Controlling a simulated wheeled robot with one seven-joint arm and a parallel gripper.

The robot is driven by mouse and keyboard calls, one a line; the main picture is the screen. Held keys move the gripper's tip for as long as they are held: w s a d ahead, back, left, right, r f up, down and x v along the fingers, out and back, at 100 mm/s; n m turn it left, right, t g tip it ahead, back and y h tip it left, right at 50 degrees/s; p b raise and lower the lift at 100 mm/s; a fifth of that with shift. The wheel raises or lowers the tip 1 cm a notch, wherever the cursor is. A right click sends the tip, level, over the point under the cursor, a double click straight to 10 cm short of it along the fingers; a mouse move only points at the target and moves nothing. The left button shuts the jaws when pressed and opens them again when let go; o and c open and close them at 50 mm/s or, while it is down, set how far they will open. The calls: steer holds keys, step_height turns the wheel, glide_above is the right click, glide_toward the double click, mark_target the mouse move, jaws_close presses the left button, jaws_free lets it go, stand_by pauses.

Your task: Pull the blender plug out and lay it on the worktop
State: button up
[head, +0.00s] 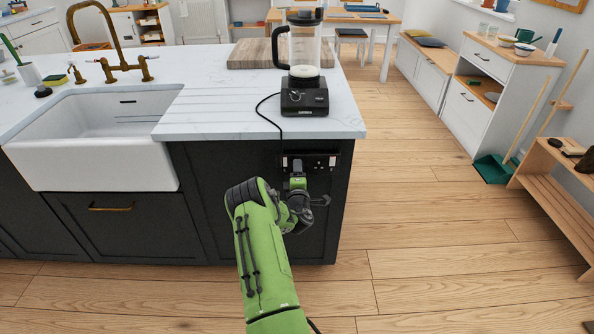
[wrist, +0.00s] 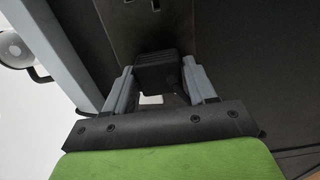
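The black blender plug (wrist: 158,73) is at the socket plate (wrist: 173,28) in the wrist view. It looks seated against the plate; its pins do not show. My gripper (wrist: 159,68) has one finger on each side of the plug, and both fingers appear to touch it. In the head view my gripper (head: 297,168) is at the socket panel (head: 327,162) on the island's end, and it hides the plug. The blender (head: 304,75) stands upright on the white worktop (head: 225,105). Its black cord (head: 262,103) runs over the worktop's front edge towards the socket.
A wooden board (head: 250,55) lies behind the blender. The white sink (head: 95,140) is to the left, with a brass tap (head: 122,70). The worktop between sink and blender is clear. The worktop edge overhangs the socket. Open floor (head: 410,200) lies to the right.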

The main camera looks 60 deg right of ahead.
jaws_close()
steer(key=b+v, duration=0.5)
steer(key=v, duration=0.1)
stand_by(1.2)
